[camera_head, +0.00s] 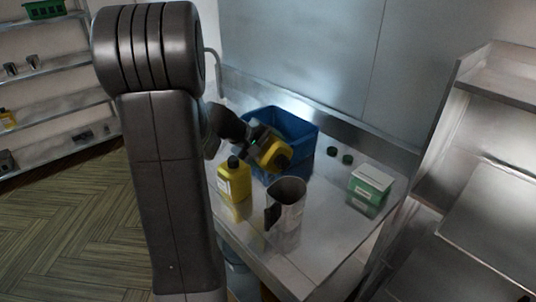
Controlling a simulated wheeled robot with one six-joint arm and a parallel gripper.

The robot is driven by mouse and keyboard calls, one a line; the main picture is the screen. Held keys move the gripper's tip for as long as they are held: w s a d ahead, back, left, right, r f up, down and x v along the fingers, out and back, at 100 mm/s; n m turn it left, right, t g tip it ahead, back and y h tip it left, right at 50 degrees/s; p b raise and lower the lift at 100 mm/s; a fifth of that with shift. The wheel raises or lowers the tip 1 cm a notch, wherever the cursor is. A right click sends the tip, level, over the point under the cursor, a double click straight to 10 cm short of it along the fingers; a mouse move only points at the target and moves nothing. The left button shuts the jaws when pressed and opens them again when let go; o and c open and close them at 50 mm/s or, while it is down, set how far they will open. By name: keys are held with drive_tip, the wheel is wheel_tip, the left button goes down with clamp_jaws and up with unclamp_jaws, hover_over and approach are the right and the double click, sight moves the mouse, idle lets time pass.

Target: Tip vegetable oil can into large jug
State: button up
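A yellow can (270,152), which looks like the vegetable oil can, is in my gripper (259,142). It is tilted over, with a dark end toward the lower right, and is held above the worktop in front of the blue crate. The large jug (290,220) is a grey metal vessel with a dark handle on its left. It stands upright near the worktop's front, below the held can in the picture. No oil stream is visible. The fingers are small and partly hidden by the can and wrist.
A second yellow can (235,184) with a dark cap stands upright left of the jug. A blue crate (298,128) is behind. Two green caps (332,151) and a green-and-white box (369,189) lie to the right. The worktop (325,222) is clear right of the jug.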

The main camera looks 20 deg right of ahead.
sight(281, 149)
drive_tip(key=shift+s+m+t+b, duration=0.15)
drive_tip(key=shift+m+t+b, duration=0.25)
drive_tip(key=shift+t+b, duration=0.65)
drive_tip(key=shift+s+d+r+m+t+b, duration=0.1)
drive_tip(key=shift+s+r+m+t+b, duration=0.25)
drive_tip(key=shift+b, duration=1.3)
drive_tip(key=shift+s+r+m+t+b, duration=0.1)
drive_tip(key=shift+r+m+t+b, duration=0.3)
drive_tip(key=shift+b, duration=1.25)
drive_tip(key=shift+s+r+m+t+b, duration=0.55)
drive_tip(key=shift+t+b, duration=0.65)
drive_tip(key=shift+b, duration=1.65)
drive_tip(key=shift+s+d+r+m+t+b, duration=0.1)
drive_tip(key=shift+s+r+m+t+b, duration=0.2)
drive_tip(key=shift+b, duration=0.65)
drive_tip(key=shift+s+d+f+m+t+b, duration=0.1)
drive_tip(key=shift+s+t+b, duration=0.3)
drive_tip(key=shift+b, duration=0.6)
drive_tip(key=shift+s+r+m+t+b, duration=0.25)
drive_tip(key=shift+t+b, duration=0.15)
drive_tip(key=shift+b, duration=0.55)
drive_tip(key=shift+s+d+m+t+b, duration=0.1)
drive_tip(key=shift+s+m+t+b, duration=0.7)
drive_tip(key=shift+b, duration=1.75)
drive_tip(key=shift+s+r+t, duration=0.15)
drive_tip(key=shift+r+t, duration=0.05)
drive_tip(key=shift+t, duration=0.1)
drive_tip(key=shift+n, duration=0.25)
drive_tip(key=shift+r+p, duration=2.45)
drive_tip(key=shift+r, duration=0.15)
